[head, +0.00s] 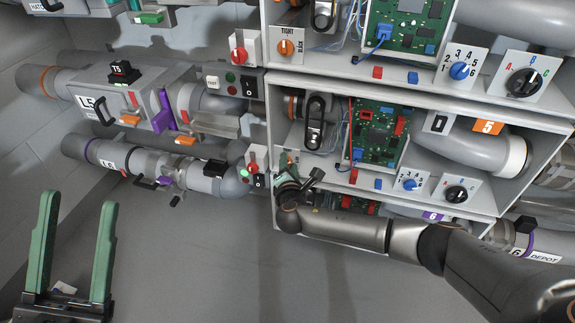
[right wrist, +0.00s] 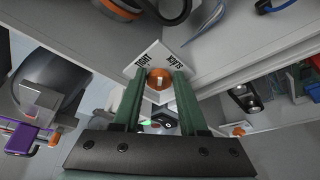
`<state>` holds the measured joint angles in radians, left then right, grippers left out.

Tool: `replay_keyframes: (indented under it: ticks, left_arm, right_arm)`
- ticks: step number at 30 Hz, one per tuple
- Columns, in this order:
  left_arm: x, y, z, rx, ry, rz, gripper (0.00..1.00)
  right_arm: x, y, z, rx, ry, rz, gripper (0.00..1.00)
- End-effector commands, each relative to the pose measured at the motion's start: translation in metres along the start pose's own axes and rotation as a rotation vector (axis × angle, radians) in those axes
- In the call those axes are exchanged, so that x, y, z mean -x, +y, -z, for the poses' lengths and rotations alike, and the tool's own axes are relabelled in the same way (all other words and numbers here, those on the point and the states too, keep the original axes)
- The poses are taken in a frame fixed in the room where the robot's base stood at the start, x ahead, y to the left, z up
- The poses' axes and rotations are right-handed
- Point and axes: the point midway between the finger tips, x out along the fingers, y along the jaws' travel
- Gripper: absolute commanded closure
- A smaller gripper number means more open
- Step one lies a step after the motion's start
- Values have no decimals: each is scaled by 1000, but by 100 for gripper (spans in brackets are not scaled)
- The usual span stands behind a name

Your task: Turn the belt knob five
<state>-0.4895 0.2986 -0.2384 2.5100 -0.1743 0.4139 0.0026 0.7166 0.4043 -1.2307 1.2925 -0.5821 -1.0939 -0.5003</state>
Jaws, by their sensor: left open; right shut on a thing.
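The belt knob is an orange round knob (right wrist: 159,79) on a white plate with dark lettering, in the right wrist view. My right gripper (right wrist: 158,88) is shut on it, one green finger on each side, hiding its left and right edges. In the head view my right gripper (head: 289,183) is at the lower left corner of the middle shelf, and it mostly hides the knob's plate. An orange tag with a 5 (head: 487,127) marks the pipe on that shelf. My left gripper (head: 78,198) is open and empty at the lower left, away from the shelves.
Above, a similar orange TIGHT knob (head: 285,47) sits on the upper shelf edge. Close left of my right gripper are a red knob (head: 253,167) and a black switch (head: 260,181). A black belt loop (head: 316,122) stands above it. The floor at lower middle is clear.

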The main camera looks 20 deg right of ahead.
Motion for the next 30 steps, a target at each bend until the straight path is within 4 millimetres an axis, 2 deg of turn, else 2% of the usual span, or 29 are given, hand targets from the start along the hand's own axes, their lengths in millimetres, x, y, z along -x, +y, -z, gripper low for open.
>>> replay_keyframes:
  ticks: [1, 15, 30]
  left_arm:
    - [6, 3, -7, 8, -4, 2, 44]
    - [42, 28, -46, -16, -37, -37, 44]
    - [51, 36, -56, -25, -45, -46, 44]
  right_arm:
    - [0, -8, 4, -40, 2, -11, 100]
    - [-2, -15, 6, -430, 0, -173, 100]
    - [-2, -14, 6, -642, 2, -262, 100]
